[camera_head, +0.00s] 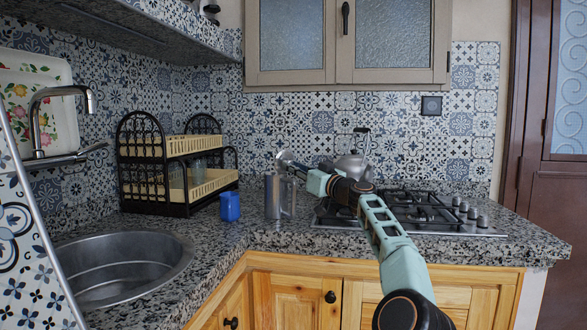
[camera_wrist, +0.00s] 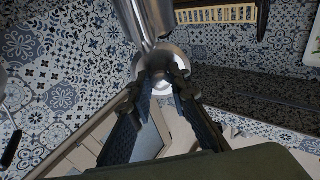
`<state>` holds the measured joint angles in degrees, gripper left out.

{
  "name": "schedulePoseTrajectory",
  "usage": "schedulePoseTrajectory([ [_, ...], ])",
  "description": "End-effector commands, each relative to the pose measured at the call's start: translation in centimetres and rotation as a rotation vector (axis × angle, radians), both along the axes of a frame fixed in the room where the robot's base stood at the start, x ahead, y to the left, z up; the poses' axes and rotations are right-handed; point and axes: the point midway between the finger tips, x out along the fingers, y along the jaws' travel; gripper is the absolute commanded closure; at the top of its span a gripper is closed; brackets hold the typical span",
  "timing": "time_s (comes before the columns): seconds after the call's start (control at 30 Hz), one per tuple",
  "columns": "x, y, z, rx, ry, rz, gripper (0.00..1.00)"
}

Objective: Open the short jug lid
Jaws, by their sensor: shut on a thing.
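The metal jug (camera_head: 273,197) stands upright on the granite counter, its handle on the right. A shiny, tilted metal piece, which looks like the jug lid (camera_head: 285,157), is above the jug's top. My gripper (camera_head: 307,174) reaches in from the right beside it. In the wrist view, my gripper (camera_wrist: 160,84) has both fingers closed around the silver lid (camera_wrist: 155,88), with more shiny metal (camera_wrist: 143,22) running up from it. The fingers hide part of the lid, and I cannot tell whether it is still joined to the jug.
The sink (camera_head: 120,265) is at front left. A kettle (camera_head: 351,165) and gas hob (camera_head: 440,212) are behind and right of the jug. The counter front is clear.

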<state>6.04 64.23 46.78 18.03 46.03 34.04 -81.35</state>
Motion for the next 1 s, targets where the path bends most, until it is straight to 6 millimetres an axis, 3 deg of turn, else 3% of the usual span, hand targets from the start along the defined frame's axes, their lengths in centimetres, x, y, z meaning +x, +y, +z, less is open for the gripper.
schedulePoseTrajectory([
  [0.2,0.0,0.0,0.0,0.0,0.0,0.0,0.65],
  [0.57,0.0,-0.2,0.0,0.001,0.001,0.0,0.65],
  [1.0,-1.2,-1.8,-0.3,0.007,0.001,-0.001,0.65],
])
